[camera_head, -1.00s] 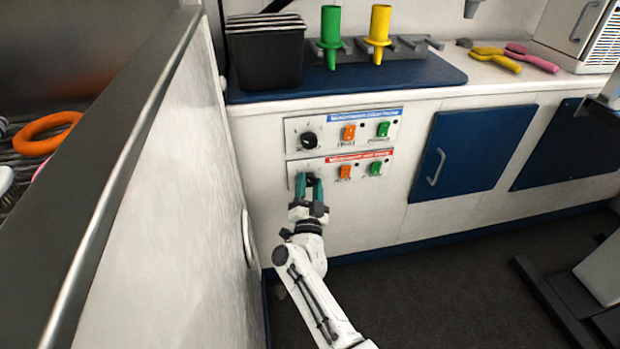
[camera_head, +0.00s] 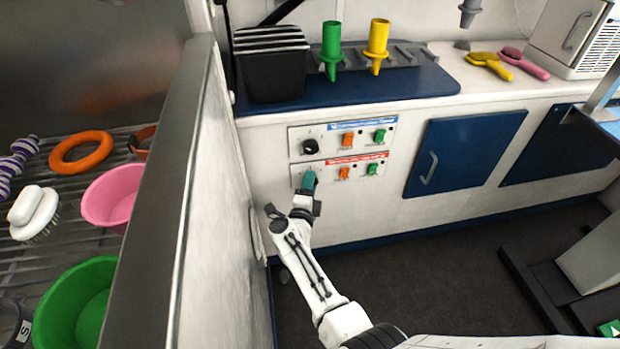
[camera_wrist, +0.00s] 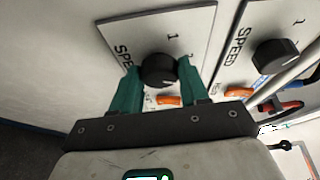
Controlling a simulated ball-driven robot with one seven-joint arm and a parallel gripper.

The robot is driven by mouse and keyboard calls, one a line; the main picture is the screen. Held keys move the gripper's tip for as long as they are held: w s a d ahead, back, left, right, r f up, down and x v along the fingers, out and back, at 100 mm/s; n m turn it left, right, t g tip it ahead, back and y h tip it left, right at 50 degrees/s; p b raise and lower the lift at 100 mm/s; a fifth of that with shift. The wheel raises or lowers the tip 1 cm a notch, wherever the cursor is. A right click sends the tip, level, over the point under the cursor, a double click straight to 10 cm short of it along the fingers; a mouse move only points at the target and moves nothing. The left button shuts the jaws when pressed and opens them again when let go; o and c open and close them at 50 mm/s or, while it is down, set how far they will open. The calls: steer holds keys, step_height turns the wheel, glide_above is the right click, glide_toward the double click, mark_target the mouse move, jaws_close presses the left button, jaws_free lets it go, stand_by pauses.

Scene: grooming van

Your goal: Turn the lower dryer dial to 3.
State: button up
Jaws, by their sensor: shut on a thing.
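The lower dryer panel (camera_head: 331,169), with a red label strip, is on the white cabinet front below the blue-labelled upper panel. My gripper (camera_head: 309,181) is at the left end of the lower panel and hides its dial in the head view. In the wrist view my gripper (camera_wrist: 161,82) has its two green fingers on either side of the black lower dial (camera_wrist: 159,70), shut on it. The numeral 1 shows above the dial and SPEED lettering to its left. Where the dial's pointer stands is too unclear to tell. The upper dial (camera_head: 310,147) is free.
Orange (camera_head: 344,173) and green (camera_head: 372,169) switches sit right of the lower dial. A white partition (camera_head: 200,160) stands close on the left. Above is a blue-topped counter (camera_head: 350,90) with nozzles. Open dark floor (camera_head: 430,270) lies to the right.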

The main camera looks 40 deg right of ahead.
steer(key=shift+r+m+g+y+p, duration=0.15)
steer(key=shift+m+y+p, duration=0.45)
steer(key=shift+m+p, duration=0.8)
steer(key=shift+m+g+y+p, duration=0.25)
steer(key=shift+m+y+p, duration=0.35)
steer(key=shift+m+p, duration=0.75)
steer(key=shift+s, duration=0.1)
steer(key=o, duration=1)
steer(key=shift+d, duration=0.1)
steer(key=p+v, duration=0.5)
steer(key=v, duration=0.5)
steer(key=shift+s+a+p, duration=0.25)
steer(key=shift+a+p, duration=0.05)
steer(key=shift+p, duration=0.1)
